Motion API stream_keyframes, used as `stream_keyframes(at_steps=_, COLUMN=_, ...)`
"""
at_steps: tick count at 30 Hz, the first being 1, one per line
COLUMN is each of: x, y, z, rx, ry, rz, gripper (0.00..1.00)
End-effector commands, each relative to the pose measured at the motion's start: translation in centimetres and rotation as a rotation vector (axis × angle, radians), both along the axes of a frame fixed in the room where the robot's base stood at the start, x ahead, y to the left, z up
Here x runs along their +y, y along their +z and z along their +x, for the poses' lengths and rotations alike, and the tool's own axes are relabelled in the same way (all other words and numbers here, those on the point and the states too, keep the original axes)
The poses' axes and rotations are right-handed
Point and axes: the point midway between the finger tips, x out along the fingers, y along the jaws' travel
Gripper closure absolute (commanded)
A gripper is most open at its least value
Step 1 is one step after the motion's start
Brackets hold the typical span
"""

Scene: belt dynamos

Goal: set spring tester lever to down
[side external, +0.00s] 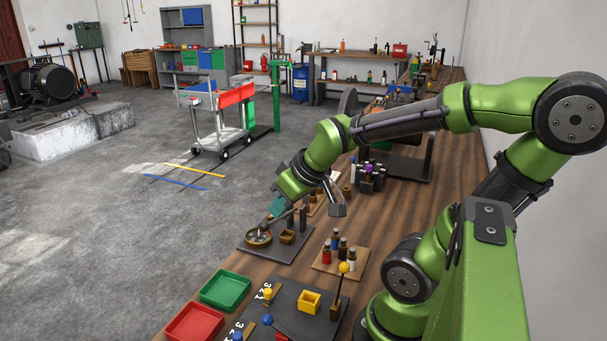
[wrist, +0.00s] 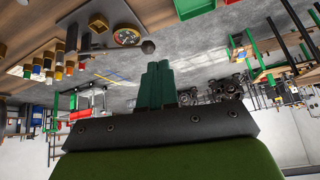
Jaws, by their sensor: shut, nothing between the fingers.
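The spring tester stands on a dark plate (side external: 269,251) on the wooden bench, with a brass-rimmed dial (side external: 258,238), a small brown cup (side external: 287,237) and a dark post (side external: 303,217). In the wrist view the dial (wrist: 127,36) and post (wrist: 72,38) show at the top. Its lever (wrist: 112,47) runs out from the post to a dark round knob (wrist: 148,46). The lever looks roughly level; its exact angle is hard to tell. My gripper (side external: 273,209) is shut and empty, close to the knob. Its green fingers (wrist: 158,72) appear apart from the knob; contact is unclear.
A board with small bottles (side external: 340,256) stands right of the tester. Open floor lies left of the bench.

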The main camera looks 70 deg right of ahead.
Motion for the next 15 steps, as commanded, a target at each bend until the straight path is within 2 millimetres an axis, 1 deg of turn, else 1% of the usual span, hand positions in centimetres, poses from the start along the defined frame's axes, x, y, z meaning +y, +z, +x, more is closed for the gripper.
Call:
stream_keyframes(at_steps=3, x=1.7, y=1.0, z=-1.3, rx=-0.005, ry=0.002, rz=-0.004, gripper=1.00)
stream_keyframes(at_steps=9, x=3.8, y=2.0, z=-2.8, rx=-0.002, ry=0.001, rz=-0.002, gripper=1.00)
stream_keyframes(at_steps=13, x=4.3, y=2.2, z=-3.3, rx=0.003, ry=-0.005, rz=-0.001, gripper=1.00)
stream_keyframes(at_steps=15, x=4.1, y=1.8, z=-3.3, rx=0.025, ry=-0.018, rz=0.009, gripper=1.00)
